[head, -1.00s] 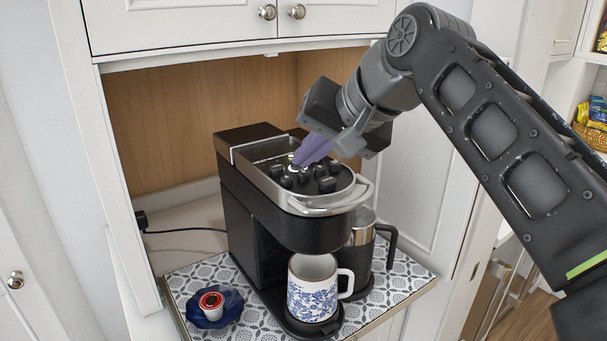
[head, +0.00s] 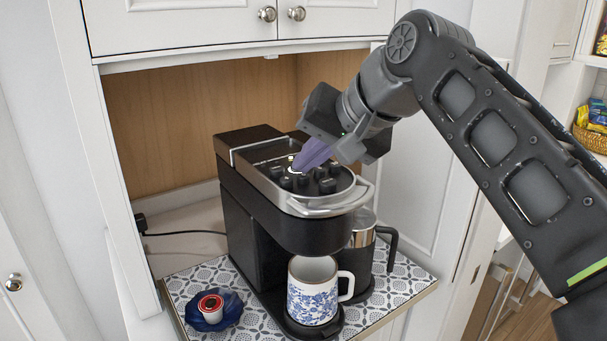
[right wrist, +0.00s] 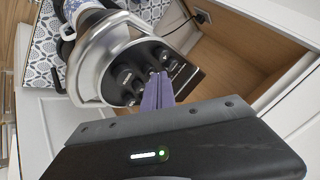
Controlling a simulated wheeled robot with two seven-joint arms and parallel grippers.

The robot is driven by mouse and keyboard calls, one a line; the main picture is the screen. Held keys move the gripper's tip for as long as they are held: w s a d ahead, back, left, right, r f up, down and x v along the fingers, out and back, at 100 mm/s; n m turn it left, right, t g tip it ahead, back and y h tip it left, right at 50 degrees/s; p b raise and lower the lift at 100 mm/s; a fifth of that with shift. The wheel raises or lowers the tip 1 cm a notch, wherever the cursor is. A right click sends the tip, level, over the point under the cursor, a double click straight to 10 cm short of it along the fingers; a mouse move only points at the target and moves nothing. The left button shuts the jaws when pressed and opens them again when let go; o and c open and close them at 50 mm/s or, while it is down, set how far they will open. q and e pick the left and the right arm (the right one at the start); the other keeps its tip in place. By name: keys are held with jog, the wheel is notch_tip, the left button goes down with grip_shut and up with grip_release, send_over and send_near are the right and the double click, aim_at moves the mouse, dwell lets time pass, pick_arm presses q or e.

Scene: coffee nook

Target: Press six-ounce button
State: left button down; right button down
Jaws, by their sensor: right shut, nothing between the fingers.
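The coffee machine (head: 262,215) stands on a patterned mat, with a silver-rimmed top that carries several dark round buttons (head: 325,184). The machine's top and buttons (right wrist: 125,78) also show in the right wrist view. My right gripper (head: 295,168) is shut and empty, its purple fingertips pointing down at the button panel. In the right wrist view the fingertips (right wrist: 157,78) reach the buttons at the panel's edge and hide part of them. I cannot tell whether they touch a button, and I cannot read the six-ounce label. My left gripper is not in view.
A blue-and-white mug (head: 312,292) stands under the spout. A dark-handled metal jug (head: 362,255) stands behind it. A red-lidded pod (head: 211,306) sits on a blue dish (head: 230,314) at the left. Cabinet walls enclose the machine; white doors (head: 180,20) hang above.

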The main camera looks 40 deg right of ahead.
aim_at(308, 178)
jog(key=shift+f+b, duration=0.4)
jog(key=shift+f, duration=0.1)
jog(key=shift+r, duration=0.1)
dwell(0.5)
jog(key=shift+r+p, duration=1.15)
notch_tip(308, 178, up, 5)
jog(key=p, duration=0.4)
jog(key=shift+p, duration=0.3)
dwell(0.3)
